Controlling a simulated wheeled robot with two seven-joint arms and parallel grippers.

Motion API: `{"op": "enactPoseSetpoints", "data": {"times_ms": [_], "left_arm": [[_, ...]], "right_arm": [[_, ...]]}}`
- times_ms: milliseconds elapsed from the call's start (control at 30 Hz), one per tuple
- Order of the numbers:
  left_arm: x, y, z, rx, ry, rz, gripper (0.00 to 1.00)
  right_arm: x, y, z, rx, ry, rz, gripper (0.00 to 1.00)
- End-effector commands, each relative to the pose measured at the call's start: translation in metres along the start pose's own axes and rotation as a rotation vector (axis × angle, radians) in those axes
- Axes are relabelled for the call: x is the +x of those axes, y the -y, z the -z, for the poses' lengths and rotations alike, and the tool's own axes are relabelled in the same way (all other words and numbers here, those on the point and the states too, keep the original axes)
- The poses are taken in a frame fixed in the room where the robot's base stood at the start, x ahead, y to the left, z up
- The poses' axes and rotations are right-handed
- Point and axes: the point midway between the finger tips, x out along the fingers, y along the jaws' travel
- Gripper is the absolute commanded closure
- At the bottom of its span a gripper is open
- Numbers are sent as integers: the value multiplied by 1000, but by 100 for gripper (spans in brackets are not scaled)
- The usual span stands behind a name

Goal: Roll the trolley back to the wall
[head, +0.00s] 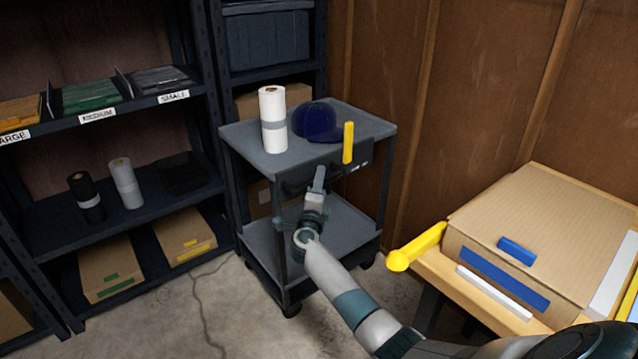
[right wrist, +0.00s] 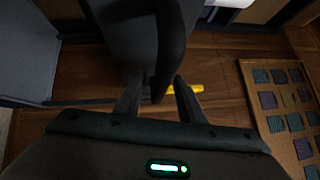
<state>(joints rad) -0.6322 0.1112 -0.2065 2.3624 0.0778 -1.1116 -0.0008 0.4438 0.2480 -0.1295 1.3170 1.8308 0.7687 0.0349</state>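The trolley (head: 345,112) is grey, with a top shelf and a lower shelf on dark castors. It stands in front of the shelving and the wooden wall (head: 490,90). A dark bar handle (right wrist: 170,45) runs along its near side. My right gripper (head: 318,180) is at this handle. In the right wrist view, the fingers of my right gripper (right wrist: 157,92) lie on both sides of the dark bar and appear closed on it. A white roll (head: 273,120) and a dark blue cap (head: 315,122) sit on the top shelf. My left gripper is out of view.
A yellow upright piece (head: 348,142) is at the trolley's near right edge. A bench (head: 432,262) with a cardboard box (head: 550,225) and a yellow handle-like piece (head: 418,246) stands at right. Shelving (head: 140,230) stands at left. Concrete floor (head: 215,310) is clear in front.

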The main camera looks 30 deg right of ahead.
Motion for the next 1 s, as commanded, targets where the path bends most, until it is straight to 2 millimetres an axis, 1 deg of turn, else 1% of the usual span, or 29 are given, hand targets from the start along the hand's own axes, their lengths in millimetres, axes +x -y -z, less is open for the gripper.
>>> {"op": "enactPoseSetpoints", "data": {"times_ms": [333, 367, 400, 500, 667, 767, 1000], "left_arm": [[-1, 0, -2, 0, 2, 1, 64], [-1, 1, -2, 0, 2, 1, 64], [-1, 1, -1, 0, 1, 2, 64], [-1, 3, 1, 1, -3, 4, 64], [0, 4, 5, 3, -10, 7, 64], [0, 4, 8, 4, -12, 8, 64], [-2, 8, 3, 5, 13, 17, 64]], "right_arm": [[2, 0, 0, 0, 1, 0, 64], [2, 0, 0, 0, 1, 0, 69], [2, 0, 0, 0, 1, 0, 79], [2, 0, 0, 0, 1, 0, 100], [3, 0, 0, 0, 1, 0, 100], [6, 0, 4, -2, 0, 0, 100], [28, 0, 26, -3, -2, 0, 100]]}}
